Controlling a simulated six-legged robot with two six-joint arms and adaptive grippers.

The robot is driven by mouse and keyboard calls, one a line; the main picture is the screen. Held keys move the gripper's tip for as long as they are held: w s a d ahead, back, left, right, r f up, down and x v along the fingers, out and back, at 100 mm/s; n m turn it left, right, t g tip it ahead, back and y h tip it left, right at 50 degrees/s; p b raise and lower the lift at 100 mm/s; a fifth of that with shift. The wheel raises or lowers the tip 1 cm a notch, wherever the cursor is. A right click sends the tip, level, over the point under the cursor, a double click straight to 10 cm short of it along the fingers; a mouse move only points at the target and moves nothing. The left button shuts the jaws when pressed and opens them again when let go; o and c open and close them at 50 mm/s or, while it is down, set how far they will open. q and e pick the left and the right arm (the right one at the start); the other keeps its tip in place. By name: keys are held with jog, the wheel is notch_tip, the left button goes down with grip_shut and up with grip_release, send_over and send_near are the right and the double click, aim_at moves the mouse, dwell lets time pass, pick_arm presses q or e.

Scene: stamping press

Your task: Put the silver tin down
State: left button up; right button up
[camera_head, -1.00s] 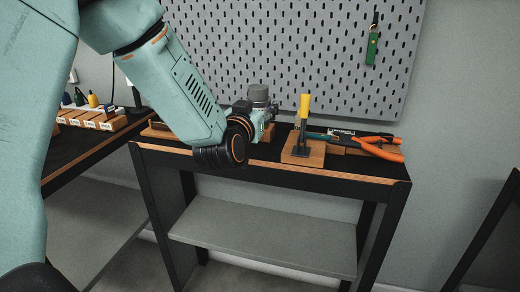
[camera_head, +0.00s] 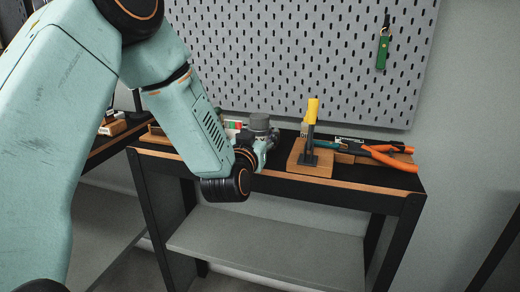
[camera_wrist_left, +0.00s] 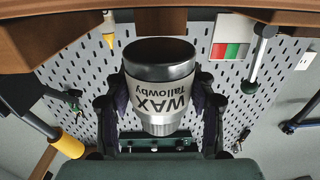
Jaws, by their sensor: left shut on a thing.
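The silver tin (camera_wrist_left: 166,98) fills the middle of the left wrist view, with black lettering reading WAX on its side and a dark round end. In the head view its grey top (camera_head: 259,121) shows above the narrow black bench (camera_head: 345,189). My left gripper (camera_head: 262,143) is shut on the tin; in the left wrist view its dark fingers (camera_wrist_left: 160,112) lie on both sides of it. The tin looks upright. My gripper and wrist hide its base in the head view, so I cannot tell whether it touches the bench. My right gripper is not in view.
Right of the tin, a yellow-handled toggle clamp (camera_head: 311,130) stands on a wooden block (camera_head: 310,170). Orange-handled pliers (camera_head: 390,157) lie farther right. A pegboard (camera_head: 290,60) rises behind. A red and green card (camera_head: 233,125) stands behind my wrist.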

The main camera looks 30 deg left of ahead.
pick_arm(q)
jog(key=shift+s+d+f+b, duration=0.1)
jog(key=shift+d+f+b, duration=0.1)
jog(key=shift+f, duration=0.4)
jog(key=shift+s+d+f+b, duration=0.1)
jog(key=shift+f+b, duration=0.1)
jog(key=shift+f, duration=0.35)
jog(key=shift+w+a+f, duration=0.1)
jog(key=shift+w+f, duration=0.05)
jog(key=shift+f, duration=0.2)
jog(key=shift+w+a+f, duration=0.1)
jog(key=shift+w+a, duration=0.05)
jog(key=shift+a, duration=0.1)
jog(key=o, duration=0.9)
jog(key=shift+d, duration=0.1)
jog(key=shift+o, duration=1.4)
jog(key=shift+s+d+r, duration=0.15)
jog(key=shift+s+r, duration=0.05)
jog(key=shift+r, duration=0.05)
jog(key=shift+o, duration=0.2)
jog(key=shift+w+f, duration=0.15)
jog(key=shift+f, duration=0.05)
jog(key=shift+s+r, duration=0.1)
jog(key=shift+s, duration=0.2)
jog(key=p+v, duration=0.1)
jog(key=v, duration=1)
jog(key=shift+s, duration=0.25)
